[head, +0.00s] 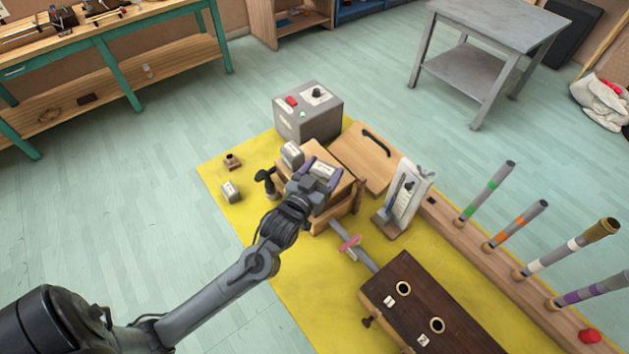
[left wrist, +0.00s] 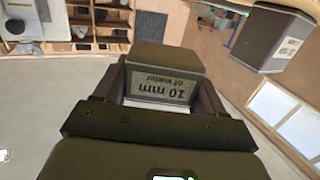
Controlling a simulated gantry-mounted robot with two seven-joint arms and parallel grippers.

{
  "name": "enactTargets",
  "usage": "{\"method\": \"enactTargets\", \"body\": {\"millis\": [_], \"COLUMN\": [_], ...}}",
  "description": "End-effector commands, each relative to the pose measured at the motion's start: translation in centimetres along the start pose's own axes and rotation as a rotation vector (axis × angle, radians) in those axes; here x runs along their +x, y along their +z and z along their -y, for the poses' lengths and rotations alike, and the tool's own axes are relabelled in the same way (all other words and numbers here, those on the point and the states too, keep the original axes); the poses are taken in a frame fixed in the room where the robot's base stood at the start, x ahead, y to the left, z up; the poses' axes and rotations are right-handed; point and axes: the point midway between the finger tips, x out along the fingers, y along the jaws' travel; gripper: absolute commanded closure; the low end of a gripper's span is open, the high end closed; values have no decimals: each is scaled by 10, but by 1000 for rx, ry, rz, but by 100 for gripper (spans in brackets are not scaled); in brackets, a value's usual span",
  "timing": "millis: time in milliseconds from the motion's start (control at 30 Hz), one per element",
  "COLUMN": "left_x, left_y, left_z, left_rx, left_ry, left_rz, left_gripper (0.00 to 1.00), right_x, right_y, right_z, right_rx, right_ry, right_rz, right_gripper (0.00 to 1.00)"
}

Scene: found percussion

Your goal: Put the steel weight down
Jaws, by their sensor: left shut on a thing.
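My left gripper (head: 319,175) is shut on a steel weight (head: 324,168), a grey block with a pale label. In the left wrist view the weight (left wrist: 168,60) sits between the two fingers, and its label reads "10 mm of water" upside down. The gripper is over a light wooden box (head: 345,188) on the yellow mat (head: 268,150). I cannot tell whether the held weight touches the box top. My right gripper is not in view.
A grey control box (head: 308,112) stands behind the wooden box, beside a board with a black handle (head: 376,142). A gauge stand (head: 402,200) is at the right. A dark wooden chest (head: 430,300) and upright tubes (head: 488,190) are further right. The mat's left front is clear.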

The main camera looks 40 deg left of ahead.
Motion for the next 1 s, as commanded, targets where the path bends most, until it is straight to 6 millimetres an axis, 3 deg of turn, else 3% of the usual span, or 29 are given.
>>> {"method": "enactTargets", "body": {"millis": [100,267,433,700,1000], "left_x": [-1,-1,-1,0,0], "left_y": [9,13,22,53,53], "left_z": [15,23,24,24,24], "left_rx": [3,0,-1,0,0], "left_ry": [-1,1,1,0,0], "left_rz": [-1,-2,-1,-2,-3], "left_gripper": [72,72,72,72,72], "right_x": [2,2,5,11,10], "right_y": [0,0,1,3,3], "right_z": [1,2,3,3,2], "right_rx": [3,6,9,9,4], "right_ry": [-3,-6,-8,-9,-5], "right_rz": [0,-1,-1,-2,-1], "right_gripper": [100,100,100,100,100]}}
